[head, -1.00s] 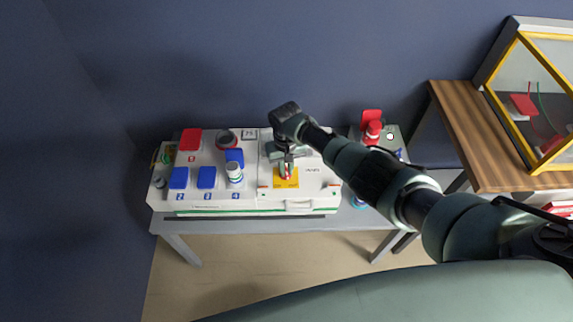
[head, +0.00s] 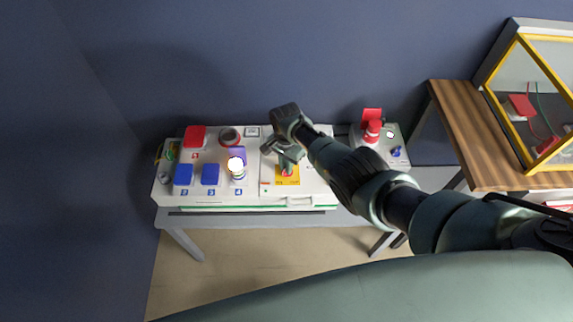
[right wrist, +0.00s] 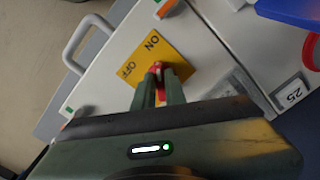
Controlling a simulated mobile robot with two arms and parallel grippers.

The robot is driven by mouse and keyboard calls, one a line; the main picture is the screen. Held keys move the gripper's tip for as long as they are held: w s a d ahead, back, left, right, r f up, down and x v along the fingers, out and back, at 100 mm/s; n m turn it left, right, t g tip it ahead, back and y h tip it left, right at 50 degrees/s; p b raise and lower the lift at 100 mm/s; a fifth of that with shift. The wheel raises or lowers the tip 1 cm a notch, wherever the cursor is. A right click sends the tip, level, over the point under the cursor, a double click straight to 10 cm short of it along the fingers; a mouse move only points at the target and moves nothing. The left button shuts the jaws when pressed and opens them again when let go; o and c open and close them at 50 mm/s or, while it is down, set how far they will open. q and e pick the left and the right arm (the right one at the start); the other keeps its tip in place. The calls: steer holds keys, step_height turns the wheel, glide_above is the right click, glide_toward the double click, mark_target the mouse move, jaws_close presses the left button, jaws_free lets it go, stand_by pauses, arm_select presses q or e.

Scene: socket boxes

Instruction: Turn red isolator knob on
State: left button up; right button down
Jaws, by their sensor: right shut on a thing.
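The red isolator knob (right wrist: 157,67) sits on a yellow plate (right wrist: 178,40) marked ON and OFF in the right wrist view. My right gripper (right wrist: 158,78) is shut on the knob, with one finger on each side of it. The fingers hide part of the knob, so its exact pointing direction is hard to tell. In the head view the yellow plate (head: 290,179) shows on the white box front, with the right gripper (head: 286,168) over it. A white lamp (head: 236,166) on the left box is lit. My left gripper is not in view.
The left box has blue covers (head: 210,174), a red cover (head: 195,136) and a round red-rimmed socket (head: 229,136). A red plug-like item (head: 372,130) stands on a box at right. A wooden bench (head: 460,150) holds a yellow-framed case (head: 530,90).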

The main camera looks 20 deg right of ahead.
steer(key=shift+w+m, duration=0.1)
steer(key=shift+m, duration=0.6)
steer(key=c, duration=1.5)
jaws_free()
steer(key=shift+o, duration=0.2)
step_height(320, 180, up, 7)
steer(key=p, duration=0.3)
steer(key=shift+f, duration=0.1)
steer(key=shift+r, duration=0.55)
steer(key=shift+f, duration=0.1)
